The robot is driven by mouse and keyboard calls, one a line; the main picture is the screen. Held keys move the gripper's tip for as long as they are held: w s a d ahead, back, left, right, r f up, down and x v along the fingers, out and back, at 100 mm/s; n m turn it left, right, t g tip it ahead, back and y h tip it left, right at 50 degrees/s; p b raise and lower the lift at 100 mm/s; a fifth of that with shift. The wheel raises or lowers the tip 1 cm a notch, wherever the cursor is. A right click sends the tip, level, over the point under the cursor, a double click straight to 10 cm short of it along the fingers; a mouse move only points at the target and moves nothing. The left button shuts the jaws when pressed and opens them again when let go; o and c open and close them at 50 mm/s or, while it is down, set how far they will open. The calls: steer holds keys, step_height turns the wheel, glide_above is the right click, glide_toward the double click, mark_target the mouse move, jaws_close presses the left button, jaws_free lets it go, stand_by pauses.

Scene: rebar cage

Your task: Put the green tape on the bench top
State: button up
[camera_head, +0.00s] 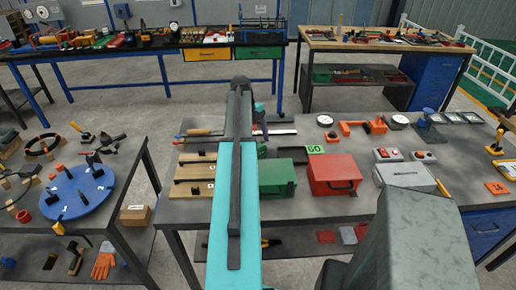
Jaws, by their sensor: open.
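I cannot make out a green tape anywhere in this view. The grey work top in front of me (345,206) is the nearest bench-like surface, and it carries several items. My teal arm link with a dark bar on it rises through the middle of the picture over this top. A small part of my wrist shows behind the arm's far end. My gripper's fingers are hidden behind the arm, so I cannot see anything held.
A green case (277,178) and a red case (334,175) stand right of my arm. Wooden boards (193,175) lie left of it. A blue round plate (79,191) is on the left table. Two cluttered benches (165,46) (400,45) stand behind, beyond open floor.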

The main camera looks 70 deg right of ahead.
steer(key=b+v, duration=0.2)
steer(key=v, duration=0.7)
steer(key=shift+b, duration=0.35)
steer(key=shift+f, duration=0.1)
stand_by(0.4)
